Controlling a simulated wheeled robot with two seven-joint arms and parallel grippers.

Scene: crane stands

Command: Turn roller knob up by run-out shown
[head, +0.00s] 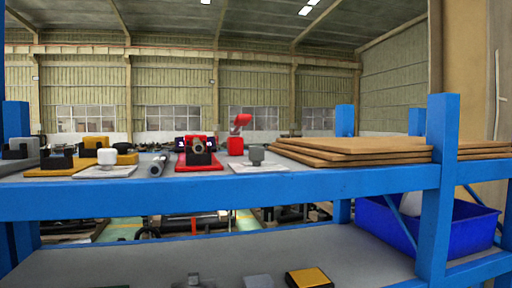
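Several small stands sit on the upper shelf of a blue rack. A red stand (200,161) near the middle holds a round grey and black part facing me, perhaps a roller or knob. To its right a grey knob (256,154) stands on a pale plate. To its left a white knob (107,156) stands on another pale plate, with a grey cylinder (158,165) lying beside the red stand. I cannot tell which is the roller knob, and any run-out reading is too small to see. Neither of my grippers is in view.
Brown flat boards (350,150) are stacked at the shelf's right. A blue upright (437,180) and a blue bin (455,228) stand at the right. The lower shelf (330,250) holds a yellow and black block (310,278); its middle right is clear.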

